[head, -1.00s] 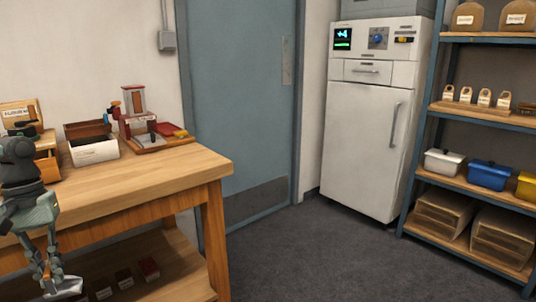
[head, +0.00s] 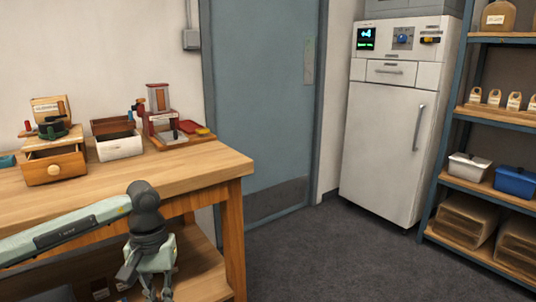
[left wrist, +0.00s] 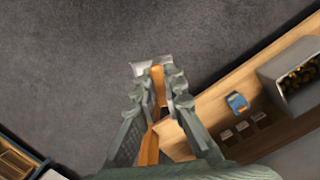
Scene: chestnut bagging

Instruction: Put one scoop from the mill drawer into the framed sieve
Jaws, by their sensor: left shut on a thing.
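My left gripper (left wrist: 158,90) is shut on the orange-brown wooden handle of a scoop (left wrist: 158,78), whose pale metal end points away over the grey floor. In the head view my left gripper (head: 156,284) hangs low in front of the bench, its fingertips cut off by the lower edge. The wooden mill with a dark green top (head: 53,130) stands on the bench at the left. Its drawer (head: 40,172) with a pale knob faces front; its contents cannot be made out. A dark wooden frame (head: 113,126) sits at a white box; I cannot tell whether it is the sieve.
The wooden bench (head: 190,172) has clear room at its front right. A red device on a board (head: 160,120) stands behind that. A lower shelf holds a grey bin of brown pieces (left wrist: 272,90) and a blue item (left wrist: 237,103). A white cabinet (head: 385,150) and shelving stand right.

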